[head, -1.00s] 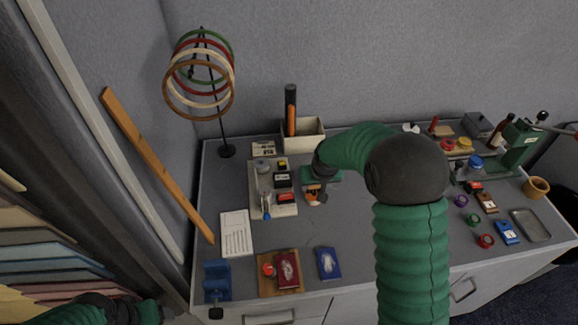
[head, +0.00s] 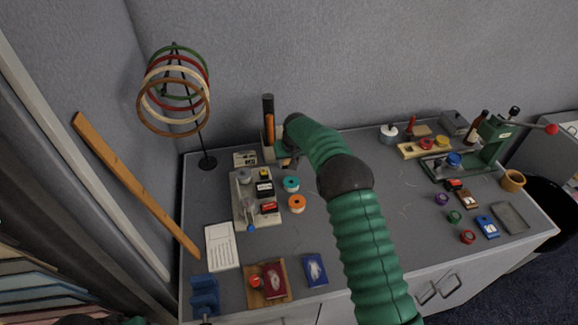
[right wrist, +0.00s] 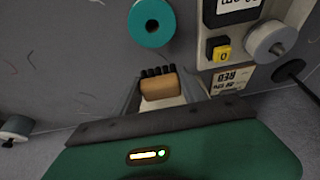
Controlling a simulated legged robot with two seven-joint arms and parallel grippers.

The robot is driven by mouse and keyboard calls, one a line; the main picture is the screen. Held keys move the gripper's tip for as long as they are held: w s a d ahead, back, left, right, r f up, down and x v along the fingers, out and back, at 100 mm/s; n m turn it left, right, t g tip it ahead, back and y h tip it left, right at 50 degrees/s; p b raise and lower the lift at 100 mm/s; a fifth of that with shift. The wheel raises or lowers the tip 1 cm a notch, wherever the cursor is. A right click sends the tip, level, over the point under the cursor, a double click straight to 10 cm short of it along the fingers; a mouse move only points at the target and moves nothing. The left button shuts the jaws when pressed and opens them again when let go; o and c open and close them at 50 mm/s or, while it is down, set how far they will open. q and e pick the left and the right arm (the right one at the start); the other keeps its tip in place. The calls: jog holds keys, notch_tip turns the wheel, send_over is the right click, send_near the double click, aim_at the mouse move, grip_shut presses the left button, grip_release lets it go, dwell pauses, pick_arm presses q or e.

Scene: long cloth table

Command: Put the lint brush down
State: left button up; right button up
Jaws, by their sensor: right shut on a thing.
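My right gripper (right wrist: 160,106) is shut on a tan block with a row of black tips, which I take to be the lint brush (right wrist: 161,86).
A teal reel (head: 291,184) and an orange reel (head: 297,203) lie in front of the box. A tray of stamps (head: 243,204) is left of them. A hoop stand (head: 207,162) is at the back left. A green press (head: 490,140) stands right. The table middle is clear.

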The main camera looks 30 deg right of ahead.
aim_at(287, 165)
jog(key=shift+w+a, duration=0.15)
jog(key=shift+w, duration=0.25)
jog(key=f, duration=0.2)
jog(key=shift+s+a+f, duration=0.15)
jog(key=shift+a+f, duration=0.05)
jog(key=shift+f, duration=0.5)
jog(key=shift+d, duration=0.15)
jog(key=o, duration=1.3)
jog(key=shift+d, duration=0.15)
pick_arm(q)
jog(key=shift+a+r, duration=0.1)
jog(key=shift+a, duration=0.15)
